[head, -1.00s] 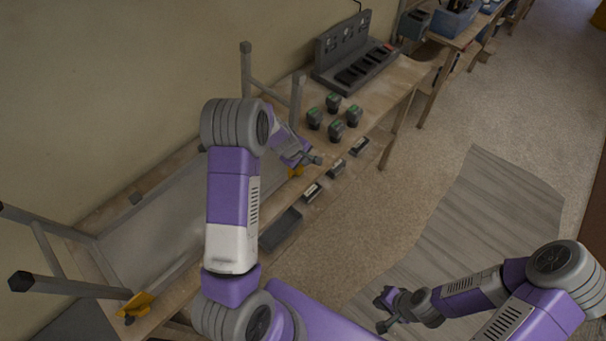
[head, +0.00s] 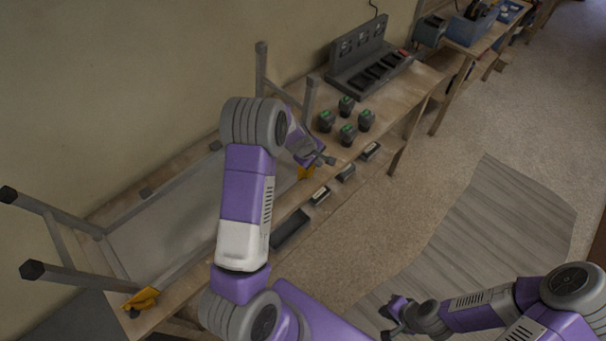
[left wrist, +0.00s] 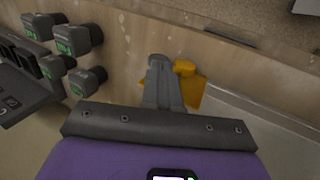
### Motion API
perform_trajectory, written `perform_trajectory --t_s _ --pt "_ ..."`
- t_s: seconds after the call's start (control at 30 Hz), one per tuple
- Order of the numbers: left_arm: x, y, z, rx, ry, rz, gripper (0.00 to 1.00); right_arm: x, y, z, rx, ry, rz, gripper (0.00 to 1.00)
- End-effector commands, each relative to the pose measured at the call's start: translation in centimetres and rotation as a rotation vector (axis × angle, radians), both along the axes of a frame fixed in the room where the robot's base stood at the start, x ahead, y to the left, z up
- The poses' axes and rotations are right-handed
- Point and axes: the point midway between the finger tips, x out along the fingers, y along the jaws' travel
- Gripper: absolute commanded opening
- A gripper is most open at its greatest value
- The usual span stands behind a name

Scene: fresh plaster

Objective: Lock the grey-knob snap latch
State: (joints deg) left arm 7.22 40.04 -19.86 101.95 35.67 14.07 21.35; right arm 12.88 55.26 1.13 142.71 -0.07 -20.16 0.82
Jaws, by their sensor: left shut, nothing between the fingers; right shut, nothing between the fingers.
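My left gripper (head: 326,159) is shut and empty, over the front edge of the wooden bench (head: 408,90). It is right beside a yellow bracket (head: 305,173), which it partly covers. In the left wrist view the shut left gripper (left wrist: 160,62) lies over the yellow piece (left wrist: 185,68); I cannot tell whether they touch. A second yellow bracket (head: 141,299) sits at the near left bench end. No grey latch knob can be told apart with certainty. My right gripper (head: 388,322) is shut and empty, low above the floor, away from the bench.
An upturned grey-legged frame (head: 70,277) lies on the bench. Several dark batteries with green tops (head: 347,134) stand just past my left gripper, before a grey charger rack (head: 372,70). Small dark boxes (head: 346,172) line the bench front. The floor at right (head: 470,240) is clear.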

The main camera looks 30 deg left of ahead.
Motion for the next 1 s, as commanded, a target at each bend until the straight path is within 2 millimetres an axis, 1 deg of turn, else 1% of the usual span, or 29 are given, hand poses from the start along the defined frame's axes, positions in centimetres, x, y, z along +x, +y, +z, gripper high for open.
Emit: perform_trajectory --t_s 0.13,0.23,0.4,0.5,0.6,0.7,0.8,1.0 --pt "-0.8 0.1 1.2 -0.001 -0.002 -0.004 0.00 0.0 0.0 0.5 0.000 0.000 0.000 0.00" --pt "-1.8 0.1 2.5 -0.001 -0.002 -0.011 0.00 0.0 0.0 1.0 0.000 0.000 0.000 0.00" --pt "-1.9 0.0 6.7 0.002 -0.007 -0.016 0.00 0.0 0.0 1.7 0.000 0.000 0.000 0.00" --pt "-2.0 0.0 8.7 0.002 -0.006 -0.016 0.00 0.0 0.0 2.1 0.000 0.000 0.000 0.00" --pt "-2.2 0.1 10.3 0.001 -0.004 -0.013 0.00 0.0 0.0 2.3 0.000 0.000 0.000 0.00" --pt "-2.2 0.1 11.4 0.000 -0.003 -0.013 0.00 0.0 0.0 2.5 0.000 0.000 0.000 0.00" --pt "-2.3 0.2 12.0 0.001 -0.001 -0.014 0.00 0.0 0.0 2.5 0.000 0.000 0.000 0.00" --pt "-2.4 0.2 12.1 0.000 0.000 -0.013 0.00 0.0 0.0 2.5 0.000 0.000 0.000 0.00"
